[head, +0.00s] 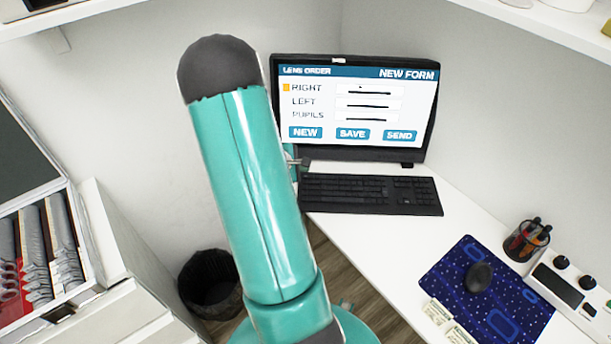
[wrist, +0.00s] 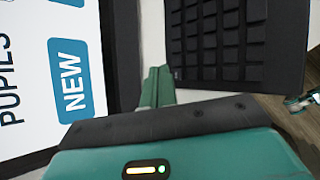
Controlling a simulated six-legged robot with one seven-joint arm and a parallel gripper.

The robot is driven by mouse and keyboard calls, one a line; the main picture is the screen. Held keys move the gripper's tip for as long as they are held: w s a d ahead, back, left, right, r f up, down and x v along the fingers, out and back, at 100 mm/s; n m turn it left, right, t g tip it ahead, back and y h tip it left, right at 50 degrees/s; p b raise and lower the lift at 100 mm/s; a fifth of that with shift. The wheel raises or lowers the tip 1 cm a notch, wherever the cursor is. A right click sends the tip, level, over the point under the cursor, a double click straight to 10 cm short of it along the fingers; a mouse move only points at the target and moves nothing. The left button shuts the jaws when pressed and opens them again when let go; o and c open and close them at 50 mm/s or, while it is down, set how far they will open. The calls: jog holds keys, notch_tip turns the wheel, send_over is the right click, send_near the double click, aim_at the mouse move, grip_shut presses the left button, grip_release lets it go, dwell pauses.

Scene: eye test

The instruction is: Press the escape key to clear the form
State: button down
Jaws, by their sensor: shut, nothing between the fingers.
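The black keyboard (head: 370,194) lies on the white desk below the monitor (head: 356,115). The screen reads LENS ORDER and NEW FORM, with dark lines in the RIGHT, LEFT and PUPILS fields. My gripper (wrist: 158,72) is shut and empty. In the wrist view its teal fingers are beside the keyboard's (wrist: 215,45) left-end corner, on the screen side. The escape key (wrist: 178,73) seems to be the corner key there; its label is not readable. I cannot tell the fingers' height or any contact. In the head view my arm hides most of the gripper.
A blue mouse mat (head: 450,290) with a dark mouse (head: 479,277), a pen cup (head: 526,241) and a white device (head: 570,285) stand right on the desk. A black bin (head: 210,285) is on the floor. An open drawer (head: 45,250) is at left.

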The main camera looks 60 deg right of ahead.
jog(key=shift+r, duration=2.25)
